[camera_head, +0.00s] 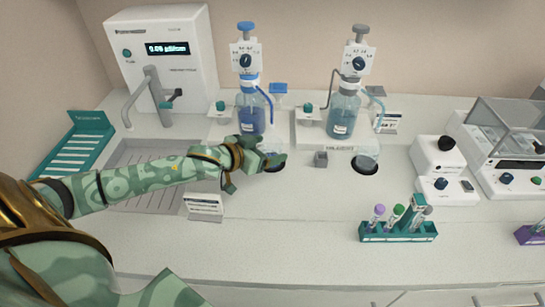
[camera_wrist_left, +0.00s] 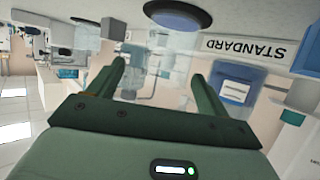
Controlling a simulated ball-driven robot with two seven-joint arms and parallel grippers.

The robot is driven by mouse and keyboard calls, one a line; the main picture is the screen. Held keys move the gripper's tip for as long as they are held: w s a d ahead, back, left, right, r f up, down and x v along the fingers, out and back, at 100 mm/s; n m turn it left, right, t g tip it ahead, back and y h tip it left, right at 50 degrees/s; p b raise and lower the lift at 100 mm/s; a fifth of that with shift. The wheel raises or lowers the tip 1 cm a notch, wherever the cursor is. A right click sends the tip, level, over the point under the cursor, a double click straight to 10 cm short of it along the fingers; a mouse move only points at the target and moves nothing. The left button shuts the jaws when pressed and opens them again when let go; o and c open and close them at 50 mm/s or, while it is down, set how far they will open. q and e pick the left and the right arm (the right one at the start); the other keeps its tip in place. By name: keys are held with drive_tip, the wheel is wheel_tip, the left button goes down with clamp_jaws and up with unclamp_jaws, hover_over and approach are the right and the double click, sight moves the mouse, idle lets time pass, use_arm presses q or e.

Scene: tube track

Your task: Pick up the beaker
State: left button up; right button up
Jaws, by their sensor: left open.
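A clear glass beaker (camera_head: 270,151) stands at the left dispenser, by a dark round disc (camera_head: 275,165), partly hidden by my left gripper (camera_head: 262,169). In the left wrist view, the faint transparent beaker (camera_wrist_left: 152,55) shows ahead of and between the two fingers of the open left gripper (camera_wrist_left: 158,72), near the dark blue disc (camera_wrist_left: 178,14). I cannot tell whether the fingers touch the glass. A second clear beaker (camera_head: 366,159) stands at the right dispenser. My right gripper is not in view.
A blue-liquid dispenser bottle (camera_head: 250,112) and a paler one (camera_head: 342,114) stand behind. A teal tube rack (camera_head: 398,232) with several tubes is front right. A small label stand (camera_head: 204,207) is under my left forearm. The front counter middle is clear.

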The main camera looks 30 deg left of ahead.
sight(276, 146)
use_arm(q)
drive_tip(key=x, duration=0.1)
drive_tip(key=b+x, duration=0.1)
drive_tip(key=x, duration=0.1)
drive_tip(key=b+x, duration=0.1)
drive_tip(key=x, duration=0.1)
drive_tip(key=shift+a+f, duration=0.3)
drive_tip(key=shift+s+r, duration=0.1)
